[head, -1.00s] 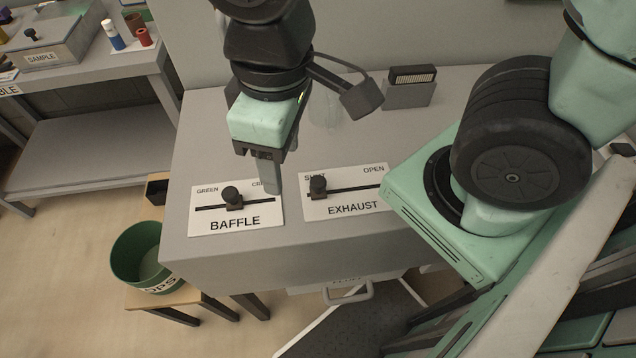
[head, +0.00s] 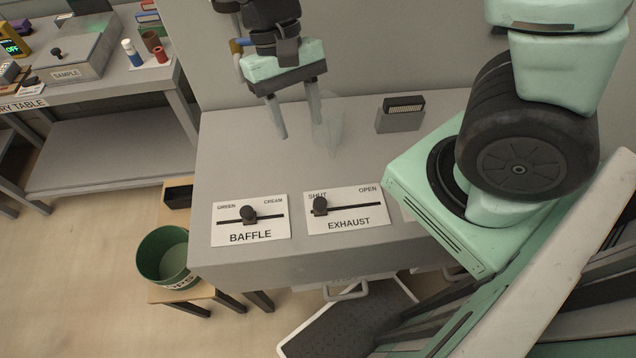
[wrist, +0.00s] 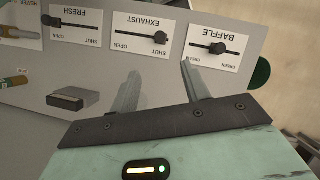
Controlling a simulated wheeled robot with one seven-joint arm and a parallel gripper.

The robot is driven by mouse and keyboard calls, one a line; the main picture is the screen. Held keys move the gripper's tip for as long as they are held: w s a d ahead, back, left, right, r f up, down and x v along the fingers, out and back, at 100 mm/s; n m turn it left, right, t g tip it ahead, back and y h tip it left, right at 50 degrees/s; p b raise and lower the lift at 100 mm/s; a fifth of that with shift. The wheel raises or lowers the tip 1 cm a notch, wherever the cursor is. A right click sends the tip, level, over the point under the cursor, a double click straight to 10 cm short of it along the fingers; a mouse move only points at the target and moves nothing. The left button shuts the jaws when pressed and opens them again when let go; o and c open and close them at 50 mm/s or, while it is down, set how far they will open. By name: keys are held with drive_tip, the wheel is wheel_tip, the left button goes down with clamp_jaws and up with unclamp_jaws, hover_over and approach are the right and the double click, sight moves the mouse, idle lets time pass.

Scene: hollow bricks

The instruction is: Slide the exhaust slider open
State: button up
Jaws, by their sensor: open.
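The exhaust slider (head: 320,206) is a black knob on a slot in a white plate marked SHUT at left and OPEN at right. The knob sits at the SHUT end. It also shows in the wrist view (wrist: 160,38), where the picture is upside down. My gripper (head: 298,130) is open and empty, above the back part of the grey bench, behind the baffle and exhaust plates. In the wrist view my two fingers (wrist: 160,82) point toward the plates, apart from the knob.
The baffle slider (head: 249,214) is left of the exhaust plate, its knob near mid-slot. A dark slotted block (head: 400,115) stands at the back right. A fresh slider (wrist: 57,23) shows in the wrist view. A green bin (head: 165,258) stands at left.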

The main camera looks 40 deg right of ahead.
sight(320, 201)
drive_tip(key=x, duration=1.7)
drive_tip(key=shift+f+b, duration=0.1)
drive_tip(key=shift+b, duration=0.2)
clamp_jaws()
